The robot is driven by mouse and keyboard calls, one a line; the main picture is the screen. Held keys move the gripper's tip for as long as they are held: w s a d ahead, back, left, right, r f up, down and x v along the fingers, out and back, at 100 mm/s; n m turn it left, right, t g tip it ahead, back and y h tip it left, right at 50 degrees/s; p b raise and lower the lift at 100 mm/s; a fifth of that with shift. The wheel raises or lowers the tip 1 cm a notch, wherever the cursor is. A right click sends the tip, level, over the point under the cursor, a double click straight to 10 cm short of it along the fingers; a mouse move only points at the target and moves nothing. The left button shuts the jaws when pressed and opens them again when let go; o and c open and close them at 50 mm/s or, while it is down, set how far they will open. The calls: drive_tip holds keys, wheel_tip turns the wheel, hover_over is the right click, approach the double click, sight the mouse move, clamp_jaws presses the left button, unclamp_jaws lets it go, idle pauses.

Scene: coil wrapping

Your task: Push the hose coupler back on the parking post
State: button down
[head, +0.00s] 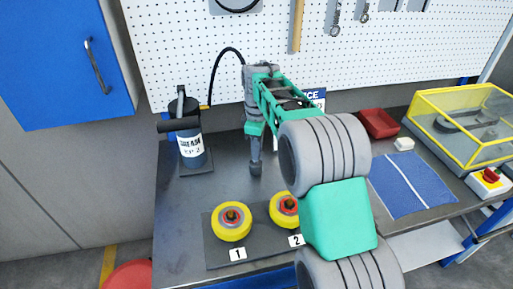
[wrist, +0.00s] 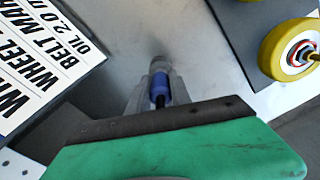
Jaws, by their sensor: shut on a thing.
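My gripper (head: 255,167) points down over the grey bench, to the right of the grease pump. In the wrist view its fingers (wrist: 158,75) are shut on a small blue part with a dark end, which looks like the hose coupler (wrist: 159,92). The grease pump (head: 190,148) is a dark blue cylinder with a white label and black handle. Its black hose (head: 213,75) arches up and passes behind my arm, so its far end is hidden in the head view. I cannot make out the parking post in either view.
Two yellow wheels (head: 232,222) (head: 285,210) sit on a dark plate (head: 222,258) at the front. A service sign (wrist: 40,60) is close by on the left in the wrist view. A red tray (head: 379,123), blue mat (head: 410,184) and yellow-framed case (head: 465,125) are at right.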

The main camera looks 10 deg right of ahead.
drive_tip(key=shift+f, duration=0.4)
drive_tip(key=c, duration=1.1)
unclamp_jaws()
drive_tip(key=shift+r, duration=0.1)
wheel_tip(320, 180, up, 8)
drive_tip(key=shift+f+b, duration=0.2)
drive_tip(key=shift+b, duration=0.25)
